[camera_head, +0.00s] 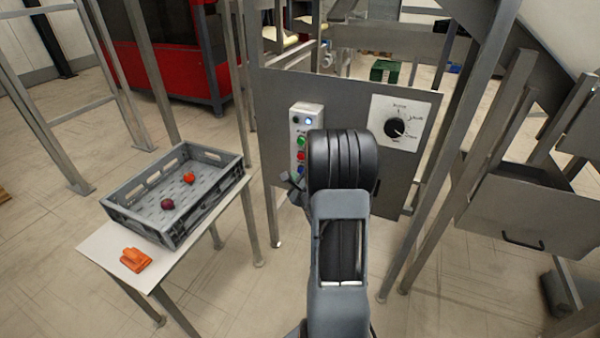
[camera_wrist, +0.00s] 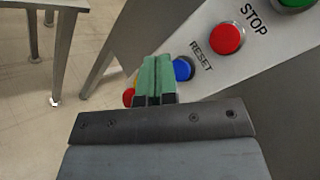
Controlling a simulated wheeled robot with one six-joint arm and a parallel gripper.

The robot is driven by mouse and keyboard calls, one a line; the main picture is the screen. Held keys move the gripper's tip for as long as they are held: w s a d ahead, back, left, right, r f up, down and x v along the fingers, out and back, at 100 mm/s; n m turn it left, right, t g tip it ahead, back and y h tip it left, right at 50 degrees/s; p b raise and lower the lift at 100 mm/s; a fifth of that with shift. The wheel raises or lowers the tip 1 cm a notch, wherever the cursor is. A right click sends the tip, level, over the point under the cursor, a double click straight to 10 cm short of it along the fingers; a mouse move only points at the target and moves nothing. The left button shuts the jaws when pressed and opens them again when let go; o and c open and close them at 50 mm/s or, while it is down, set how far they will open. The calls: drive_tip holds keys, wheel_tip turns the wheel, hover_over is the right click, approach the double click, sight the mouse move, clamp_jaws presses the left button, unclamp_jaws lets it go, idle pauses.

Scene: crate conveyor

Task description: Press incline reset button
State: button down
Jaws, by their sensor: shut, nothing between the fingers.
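The blue button (camera_wrist: 183,69) sits beside the RESET label on a grey button panel (camera_wrist: 215,75) in the wrist view. My gripper (camera_wrist: 157,62) is shut and empty, its green fingertips together, just left of the blue button and partly overlapping its edge in the picture. I cannot tell whether they touch it. A red button (camera_wrist: 227,38) by the STOP label and a green button (camera_wrist: 290,2) lie further along the panel. In the head view the panel (camera_head: 308,107) is upright. My gripper (camera_head: 297,187) shows small at its lower end, mostly hidden behind my arm.
A grey plate with a rotary dial (camera_head: 395,128) stands right of the panel. A grey crate (camera_head: 180,240) with a few small items sits on a white table (camera_head: 100,242) at left, beside an orange object (camera_head: 135,260). Metal posts stand around. A red round shape (camera_wrist: 129,97) shows behind the fingers.

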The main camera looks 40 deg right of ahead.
drive_tip(key=shift+w+d, duration=0.1)
drive_tip(key=shift+d, duration=0.05)
idle(0.6)
drive_tip(key=shift+w+d, duration=0.15)
drive_tip(key=shift+d, duration=0.1)
drive_tip(key=shift+w+d, duration=0.2)
drive_tip(key=shift+d, duration=0.15)
idle(0.8)
drive_tip(key=shift+a, duration=0.1)
idle(0.3)
drive_tip(key=shift+s+a, duration=0.4)
drive_tip(key=shift+a, duration=0.25)
drive_tip(key=shift+s+a, duration=0.4)
drive_tip(key=shift+a, duration=0.35)
drive_tip(key=shift+s+a, duration=0.4)
drive_tip(key=shift+a, duration=0.3)
drive_tip(key=shift+s+a, duration=0.4)
drive_tip(key=shift+a, duration=0.35)
